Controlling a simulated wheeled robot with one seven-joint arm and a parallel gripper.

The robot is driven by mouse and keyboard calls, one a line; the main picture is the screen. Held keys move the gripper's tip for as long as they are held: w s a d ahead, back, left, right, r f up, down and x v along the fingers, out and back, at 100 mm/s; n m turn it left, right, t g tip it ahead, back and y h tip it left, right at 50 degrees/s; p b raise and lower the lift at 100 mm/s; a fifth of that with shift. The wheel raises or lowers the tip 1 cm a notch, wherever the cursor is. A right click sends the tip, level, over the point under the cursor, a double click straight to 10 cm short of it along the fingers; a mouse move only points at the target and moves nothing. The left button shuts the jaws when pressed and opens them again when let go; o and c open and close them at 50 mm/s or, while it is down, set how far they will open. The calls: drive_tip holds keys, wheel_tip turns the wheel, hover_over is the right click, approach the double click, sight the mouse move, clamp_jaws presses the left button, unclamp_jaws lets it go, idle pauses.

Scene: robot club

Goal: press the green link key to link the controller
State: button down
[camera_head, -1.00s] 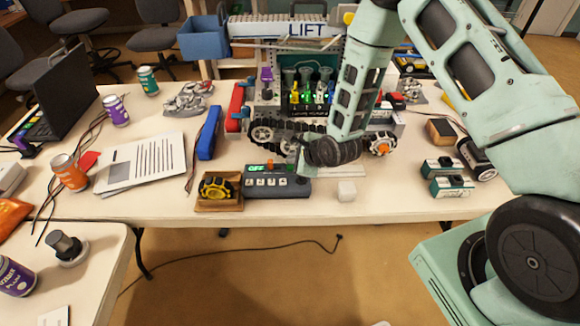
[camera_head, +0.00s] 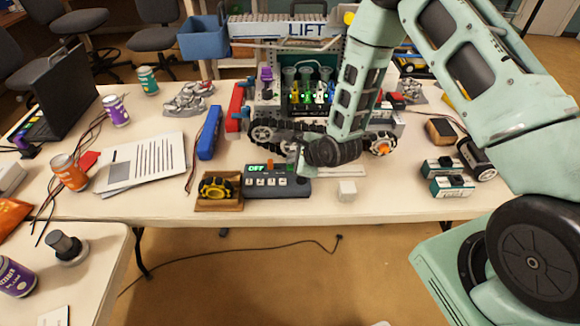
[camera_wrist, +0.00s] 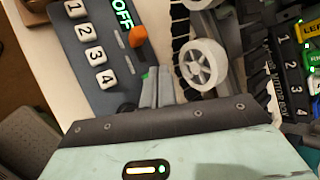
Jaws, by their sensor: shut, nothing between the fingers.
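The dark grey controller (camera_head: 262,187) lies near the table's front edge. Its green display reads OFF, and it has an orange lever (camera_wrist: 137,37) and white keys numbered 1 to 4 (camera_wrist: 93,55). My gripper (camera_head: 301,168) is shut and empty, fingers pointing down at the controller's right end. In the wrist view the fingertips (camera_wrist: 157,80) are beside the lever, at the controller's edge. A small sliver of green (camera_wrist: 145,75), perhaps the link key, shows by the fingertips, mostly hidden. I cannot tell whether they touch it.
A wooden tray (camera_head: 218,206) with a yellow-and-black wheel adjoins the controller's left side. A tracked robot (camera_head: 270,135) with a LIFT sign is close behind. White sheets and a blue bar (camera_head: 209,134) lie left.

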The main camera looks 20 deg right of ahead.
drive_tip(key=shift+f, duration=0.4)
drive_tip(key=shift+f+b, duration=0.45)
drive_tip(key=shift+b, duration=0.15)
idle(0.6)
drive_tip(key=shift+r, duration=0.1)
drive_tip(key=shift+r+p, duration=0.6)
drive_tip(key=shift+r, duration=0.15)
drive_tip(key=shift+r+p, duration=1.85)
drive_tip(key=shift+r, duration=0.75)
